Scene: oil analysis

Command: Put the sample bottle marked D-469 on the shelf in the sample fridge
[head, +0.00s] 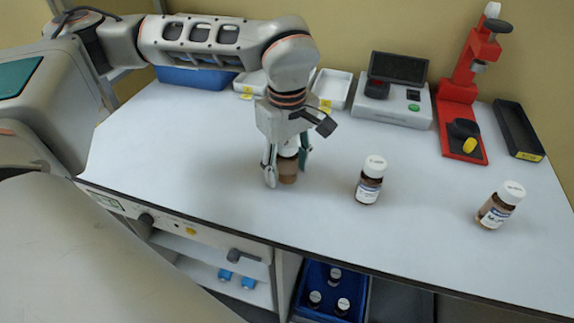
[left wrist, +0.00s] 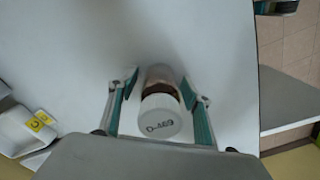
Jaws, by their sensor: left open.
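The sample bottle (head: 288,166), brown with a white cap, stands upright on the bench. In the left wrist view its cap (left wrist: 160,117) reads D-469. My left gripper (head: 287,172) is open, pointing down, with one finger on each side of this bottle. In the left wrist view small gaps show between the fingers and the bottle. The gripper hides part of the cap in the head view. The sample fridge cannot be made out for certain; below the bench front is an open compartment (head: 205,265) with blue-capped items. My right gripper is not in view.
Two more brown bottles with white caps stand on the bench, one right of the gripper (head: 369,181) and one farther right (head: 500,205). A scale (head: 395,105), a red stand (head: 462,130) and a black tray (head: 519,130) line the back. A blue crate (head: 312,275) holds bottles below.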

